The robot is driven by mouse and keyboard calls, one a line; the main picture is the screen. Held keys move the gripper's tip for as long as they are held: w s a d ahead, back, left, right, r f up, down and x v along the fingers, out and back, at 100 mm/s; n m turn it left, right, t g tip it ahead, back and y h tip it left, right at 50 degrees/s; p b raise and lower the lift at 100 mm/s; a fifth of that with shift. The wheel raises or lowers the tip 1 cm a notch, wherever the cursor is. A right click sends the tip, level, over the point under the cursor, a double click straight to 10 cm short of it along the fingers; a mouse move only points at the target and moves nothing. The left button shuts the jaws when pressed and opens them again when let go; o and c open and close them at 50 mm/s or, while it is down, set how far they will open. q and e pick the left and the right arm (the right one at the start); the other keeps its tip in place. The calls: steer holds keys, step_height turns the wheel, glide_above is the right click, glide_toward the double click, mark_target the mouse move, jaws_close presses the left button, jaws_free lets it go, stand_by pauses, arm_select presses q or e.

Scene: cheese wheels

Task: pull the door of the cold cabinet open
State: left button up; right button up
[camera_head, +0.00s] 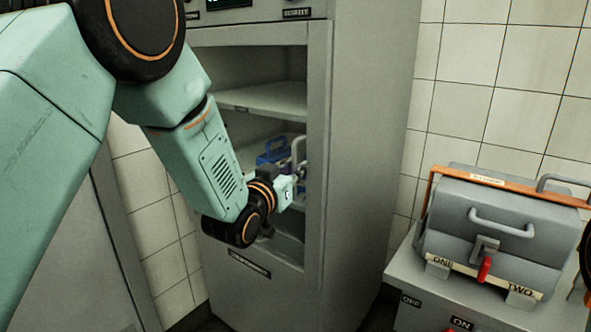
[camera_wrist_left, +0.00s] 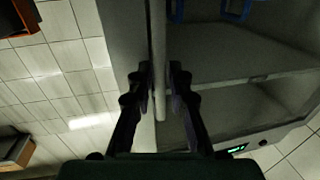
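The cold cabinet (camera_head: 355,200) is a tall grey unit with its shelves showing through the front. A clear door pane cannot be made out, so I cannot tell the door's exact position. A pale upright door handle (camera_head: 299,150) is near the right side of the opening. My left gripper (camera_head: 291,170) is at this handle, its fingers mostly hidden by the wrist. In the left wrist view, the handle bar (camera_wrist_left: 159,45) runs between the two dark fingers (camera_wrist_left: 160,80), which are close in on both sides of it.
Behind the front are a shelf (camera_head: 265,98) and a blue-handled item (camera_head: 272,153). On the right, a grey case (camera_head: 490,230) with an orange bar and red lever stands on a grey unit (camera_head: 415,285). White tiled walls lie behind.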

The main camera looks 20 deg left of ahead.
arm_select(q)
steer(key=shift+a, duration=0.1)
steer(key=shift+w+d, duration=0.2)
steer(key=shift+w, duration=0.05)
steer(key=shift+c, duration=1)
steer(key=shift+s+a, duration=0.1)
jaws_close()
